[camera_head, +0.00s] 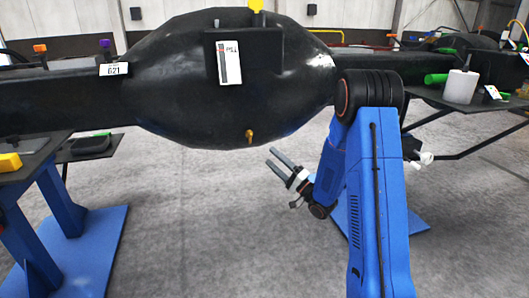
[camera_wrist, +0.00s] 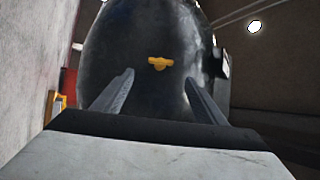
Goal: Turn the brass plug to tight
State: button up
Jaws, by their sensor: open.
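The brass plug (camera_head: 250,135) is a small gold fitting low on the underside of a big black casting (camera_head: 180,85). In the wrist view the plug (camera_wrist: 159,64) shows a winged shape and lies between and beyond my two fingers. My gripper (camera_head: 278,157) is open and empty, below and to the right of the plug in the head view, with a clear gap to it. In the wrist view my gripper's fingers (camera_wrist: 158,86) stand apart on either side, pointing toward the casting (camera_wrist: 120,45).
Blue stands (camera_head: 50,215) hold a dark shelf with a yellow block (camera_head: 10,162) at the left. At the right, a table carries a white cylinder (camera_head: 461,87) and a green roll (camera_head: 436,78). A tag (camera_head: 229,63) hangs on the casting. The floor below the casting is clear.

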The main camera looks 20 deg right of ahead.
jog(key=shift+v, duration=1.9)
jog(key=shift+r, duration=0.1)
notch_tip(320, 180, up, 4)
jog(key=w+n+g+h, duration=0.2)
jog(key=h, duration=0.4)
jog(key=s+d+r+n+g+h, duration=0.1)
jog(key=s+r+g+h, duration=0.1)
jog(key=s+h, duration=0.35)
jog(key=s+d+r+n+g+h, duration=0.1)
jog(key=s+d+r+g+h, duration=0.15)
jog(key=s, duration=0.55)
jog(key=s+a+f+n+g, duration=0.1)
jog(key=s+a+g, duration=0.1)
jog(key=s, duration=0.8)
jog(key=s+a+f+n+g, duration=0.1)
jog(key=s+a+g, duration=0.1)
jog(key=s, duration=0.9)
jog(key=s+a+f+n+g, duration=0.1)
jog(key=s+a+g, duration=0.1)
jog(key=s, duration=0.9)
jog(key=shift+n+g+y, duration=0.3)
jog(key=shift+n+g, duration=0.1)
jog(key=shift+g, duration=0.45)
